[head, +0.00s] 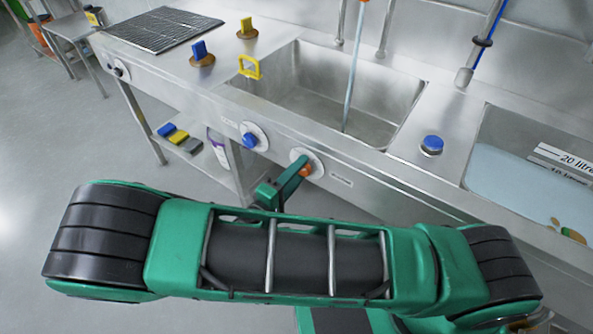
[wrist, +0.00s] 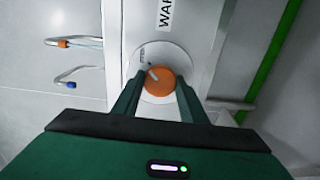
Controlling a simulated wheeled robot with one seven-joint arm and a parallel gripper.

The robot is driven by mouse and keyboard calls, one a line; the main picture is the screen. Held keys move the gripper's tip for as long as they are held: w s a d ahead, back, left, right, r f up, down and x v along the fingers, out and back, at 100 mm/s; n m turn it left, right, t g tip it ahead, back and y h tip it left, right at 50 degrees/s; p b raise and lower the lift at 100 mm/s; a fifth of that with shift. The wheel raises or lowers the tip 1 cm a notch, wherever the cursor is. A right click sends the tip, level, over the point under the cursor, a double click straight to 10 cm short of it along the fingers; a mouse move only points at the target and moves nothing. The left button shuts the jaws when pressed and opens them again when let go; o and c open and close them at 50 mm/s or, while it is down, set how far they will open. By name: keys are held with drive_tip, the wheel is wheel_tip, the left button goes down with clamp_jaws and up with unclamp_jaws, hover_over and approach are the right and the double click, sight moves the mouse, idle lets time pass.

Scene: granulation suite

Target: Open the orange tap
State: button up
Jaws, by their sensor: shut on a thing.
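The orange tap (wrist: 160,80) is a round knob on a pale disc on the sink unit's front panel. In the wrist view it sits between the two fingers of my gripper (wrist: 158,92), which is shut on it. A short pale pointer mark shows on the knob. In the head view only a bit of the orange tap (head: 306,171) shows past my green gripper (head: 298,174). The blue tap (head: 249,139) is on the same panel to the left, apart from my gripper.
The sink basin (head: 345,95) lies behind the panel, with a thin stream of water or a pale rod above it. A basin with liquid (head: 510,175) is on the right.

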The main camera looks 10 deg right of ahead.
drive_tip(key=shift+f, duration=0.1)
drive_tip(key=o, duration=1.1)
drive_tip(key=shift+c, duration=0.2)
drive_tip(key=v, duration=1)
drive_tip(key=shift+s+a, duration=0.25)
